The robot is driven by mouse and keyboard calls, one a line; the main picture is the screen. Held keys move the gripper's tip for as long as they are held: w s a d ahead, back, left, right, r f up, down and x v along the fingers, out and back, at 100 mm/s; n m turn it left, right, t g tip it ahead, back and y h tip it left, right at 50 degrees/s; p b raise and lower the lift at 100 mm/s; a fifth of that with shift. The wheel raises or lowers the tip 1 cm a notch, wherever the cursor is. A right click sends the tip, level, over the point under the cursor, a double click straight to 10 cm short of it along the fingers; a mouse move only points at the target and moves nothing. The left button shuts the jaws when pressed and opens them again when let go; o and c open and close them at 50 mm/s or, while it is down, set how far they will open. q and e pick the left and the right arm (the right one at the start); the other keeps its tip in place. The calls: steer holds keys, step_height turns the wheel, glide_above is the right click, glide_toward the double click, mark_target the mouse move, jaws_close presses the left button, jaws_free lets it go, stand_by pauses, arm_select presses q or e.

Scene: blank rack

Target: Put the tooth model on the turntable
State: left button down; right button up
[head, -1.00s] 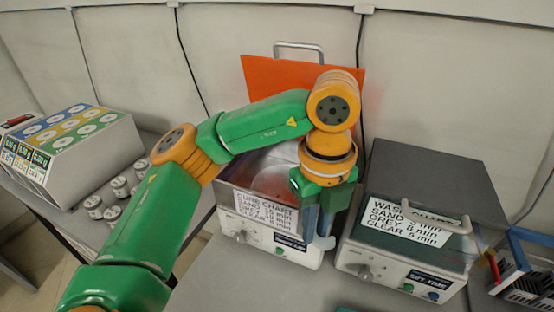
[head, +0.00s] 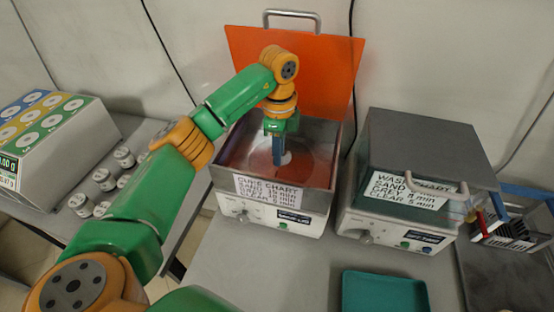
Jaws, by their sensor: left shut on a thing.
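The cure unit (head: 312,196) stands open at the centre, its orange lid (head: 330,70) raised behind it. The turntable (head: 262,160) is a reddish, shiny disc inside its metal tub. My left gripper (head: 279,162) reaches into the tub from above, fingers pointing down over the middle of the turntable. It is shut on the tooth model, which is mostly hidden by the fingers. A small pale patch shows beside the fingertips; I cannot tell whether it is the model or part of the disc, or whether the model touches the disc. My right gripper is not in view.
A closed wash unit (head: 430,150) stands to the right, with a rack (head: 510,232) beyond it. A teal tray (head: 385,293) lies in front. At left are a box with coloured panels (head: 45,135) and several small jars (head: 104,180). The tub walls surround my gripper.

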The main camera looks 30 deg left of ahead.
arm_select(q)
steer(key=f+p, duration=0.2)
steer(key=f, duration=0.1)
steer(key=shift+w+a+f, duration=0.15)
steer(key=shift+a+f, duration=0.05)
steer(key=shift+f, duration=0.4)
steer(key=c, duration=0.8)
jaws_free()
steer(key=shift+c, duration=0.2)
steer(key=shift+r, duration=0.1)
steer(key=shift+r, duration=0.25)
step_height(320, 180, up, 5)
steer(key=shift+w+r+b, duration=0.15)
steer(key=shift+r+b, duration=0.05)
steer(key=shift+b, duration=0.85)
step_height(320, 180, up, 6)
steer(key=shift+r+p, duration=0.25)
steer(key=shift+p, duration=0.25)
